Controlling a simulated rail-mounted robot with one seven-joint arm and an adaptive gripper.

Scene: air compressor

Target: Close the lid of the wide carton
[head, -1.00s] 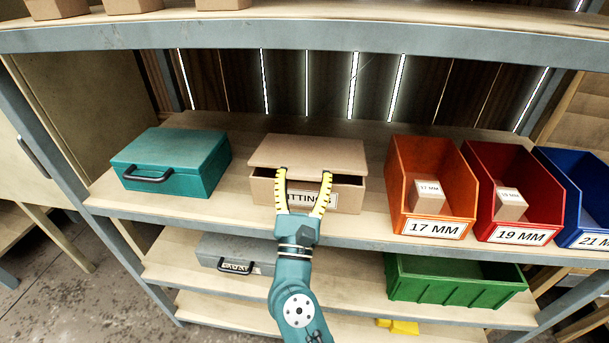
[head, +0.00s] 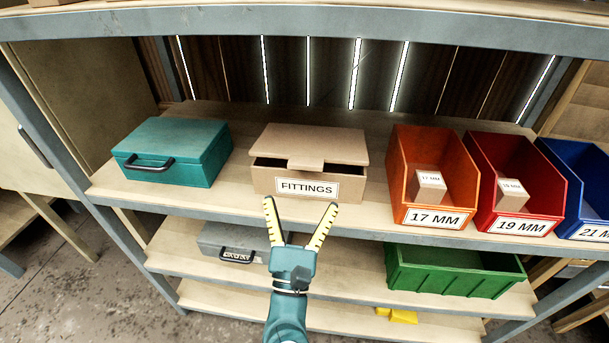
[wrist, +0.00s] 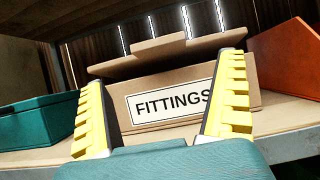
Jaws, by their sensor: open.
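The wide carton (head: 264,181) is a brown cardboard box labelled FITTINGS on the middle shelf, between a teal case and an orange bin. Its lid (head: 322,143) is nearly down, with a dark gap along the front and a tab at the front middle. In the wrist view the lid (wrist: 150,59) is tilted up above the carton front (wrist: 160,95). My gripper (head: 300,207) is open and empty, in front of and below the label in the head view, apart from the lid. In the wrist view its yellow fingers (wrist: 166,95) frame the label.
The teal case (head: 185,145) stands left of the carton. The orange 17 MM bin (head: 430,200), red 19 MM bin (head: 520,205) and blue bin (head: 585,200) stand right. A green bin (head: 450,275) and a grey case (head: 225,240) are on the shelf below. The upper shelf edge (head: 300,20) runs overhead.

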